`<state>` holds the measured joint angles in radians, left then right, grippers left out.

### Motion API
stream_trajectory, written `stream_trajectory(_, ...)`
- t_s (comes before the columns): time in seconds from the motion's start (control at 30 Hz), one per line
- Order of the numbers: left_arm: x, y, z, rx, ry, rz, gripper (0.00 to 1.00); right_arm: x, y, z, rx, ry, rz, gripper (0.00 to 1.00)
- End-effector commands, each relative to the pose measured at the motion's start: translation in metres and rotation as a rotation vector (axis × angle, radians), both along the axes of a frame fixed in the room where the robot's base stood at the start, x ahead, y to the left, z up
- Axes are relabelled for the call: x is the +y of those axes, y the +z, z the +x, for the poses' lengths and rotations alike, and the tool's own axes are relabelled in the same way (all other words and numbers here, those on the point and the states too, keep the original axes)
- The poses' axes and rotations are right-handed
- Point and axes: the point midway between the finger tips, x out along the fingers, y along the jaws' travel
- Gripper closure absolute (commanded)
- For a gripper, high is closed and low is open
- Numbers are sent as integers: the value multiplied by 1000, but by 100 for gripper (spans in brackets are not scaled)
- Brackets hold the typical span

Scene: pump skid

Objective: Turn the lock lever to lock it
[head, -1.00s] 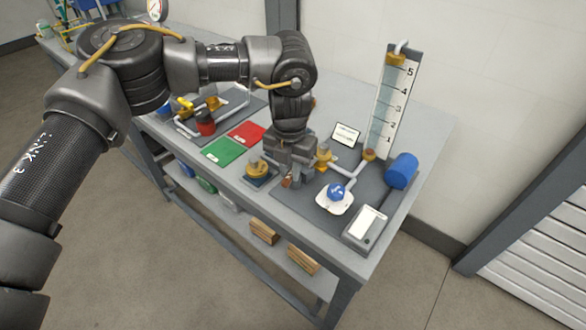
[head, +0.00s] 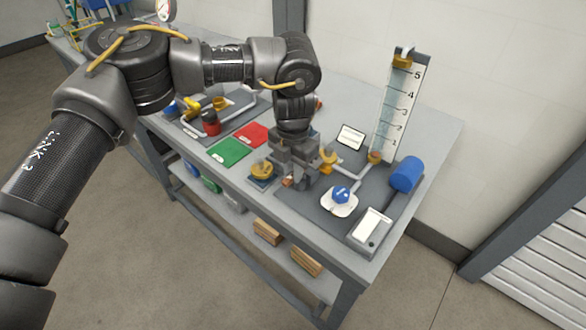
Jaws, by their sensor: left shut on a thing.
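My left gripper (head: 297,180) points down at the front middle of the bench, between a brass round fitting (head: 262,170) on its left and a blue knob (head: 341,194) on its right. It is shut on a small part that I take to be the lock lever. A small reddish-brown piece (head: 287,181) shows beside the fingers; I cannot tell whether it belongs to the lever. The fingers and wrist hide most of the lever, so its angle cannot be read. My right gripper is not in view.
A tall graduated gauge (head: 397,105) stands behind on the right, near a blue cylinder (head: 406,174) and a grey box (head: 369,231). Green (head: 230,151) and red (head: 252,134) mats lie left of my gripper. Wooden blocks (head: 267,231) are on the lower shelf.

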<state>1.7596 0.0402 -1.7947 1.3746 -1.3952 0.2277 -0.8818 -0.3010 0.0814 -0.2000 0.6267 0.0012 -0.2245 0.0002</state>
Motion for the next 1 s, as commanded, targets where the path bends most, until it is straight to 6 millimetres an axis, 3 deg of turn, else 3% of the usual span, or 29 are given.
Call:
stream_trajectory(0.03,0,2,1,-4,0,-1,82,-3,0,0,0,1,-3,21)
stream_trajectory(0.2,0,1,1,-4,1,0,61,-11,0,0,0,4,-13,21)
stream_trajectory(0.57,0,7,1,-3,1,0,61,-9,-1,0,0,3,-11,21)
stream_trajectory(1.0,0,86,1,-6,2,1,61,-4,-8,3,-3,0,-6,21)
